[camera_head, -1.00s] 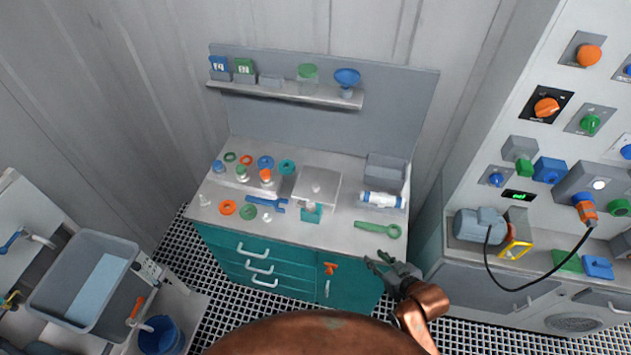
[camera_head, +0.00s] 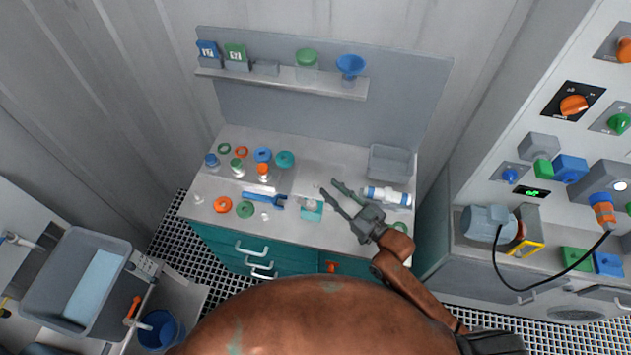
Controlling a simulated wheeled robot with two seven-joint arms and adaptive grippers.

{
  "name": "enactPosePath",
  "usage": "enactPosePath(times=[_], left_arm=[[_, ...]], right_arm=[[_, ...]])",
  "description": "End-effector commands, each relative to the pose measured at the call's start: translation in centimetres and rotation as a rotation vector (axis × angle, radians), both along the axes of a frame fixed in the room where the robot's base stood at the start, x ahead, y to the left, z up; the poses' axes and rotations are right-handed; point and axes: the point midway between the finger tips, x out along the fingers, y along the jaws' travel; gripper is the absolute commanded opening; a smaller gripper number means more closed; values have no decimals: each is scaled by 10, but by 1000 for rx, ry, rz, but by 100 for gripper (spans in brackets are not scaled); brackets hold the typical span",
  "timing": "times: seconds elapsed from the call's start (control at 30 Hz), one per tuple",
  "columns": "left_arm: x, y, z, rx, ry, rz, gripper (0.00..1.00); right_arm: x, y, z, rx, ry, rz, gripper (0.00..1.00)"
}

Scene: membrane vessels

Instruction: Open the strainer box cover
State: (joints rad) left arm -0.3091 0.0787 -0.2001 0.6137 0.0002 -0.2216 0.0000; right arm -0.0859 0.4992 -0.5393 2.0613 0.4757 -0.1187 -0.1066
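A pale grey square box with a flat cover (camera_head: 318,174) stands on the counter, right of centre. I take it to be the strainer box. Its cover is on, and the round knob seen earlier is hard to make out now beside my fingers. My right gripper (camera_head: 328,186) reaches in from the lower right. Its two dark fingers are spread apart with nothing between them, and their tips overlap the front of the box in the picture. I cannot tell whether they touch it. My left gripper is not in view.
A teal block (camera_head: 311,211) sits in front of the box. A white-and-blue cylinder (camera_head: 387,196) and a grey bin (camera_head: 390,165) are to its right. A blue wrench (camera_head: 263,200), coloured rings and small bottles lie to its left. A shelf (camera_head: 285,83) runs above.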

Motion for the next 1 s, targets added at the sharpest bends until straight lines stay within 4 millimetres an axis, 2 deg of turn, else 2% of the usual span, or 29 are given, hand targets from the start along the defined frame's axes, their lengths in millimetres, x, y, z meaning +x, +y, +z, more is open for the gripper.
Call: enactPosePath(times=[0.03,0.17,0.4,0.53,0.7,1.0], left_arm=[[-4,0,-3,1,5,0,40],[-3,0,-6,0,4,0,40],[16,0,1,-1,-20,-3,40],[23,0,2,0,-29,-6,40],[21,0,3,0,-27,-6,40],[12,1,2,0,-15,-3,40]], right_arm=[[0,-1,-14,-2,5,-1,27],[0,0,-41,-2,5,0,27],[37,31,-37,2,-1,3,27],[50,41,-38,1,0,3,27],[58,48,-38,-1,-1,4,27],[59,48,-38,0,0,3,26]])
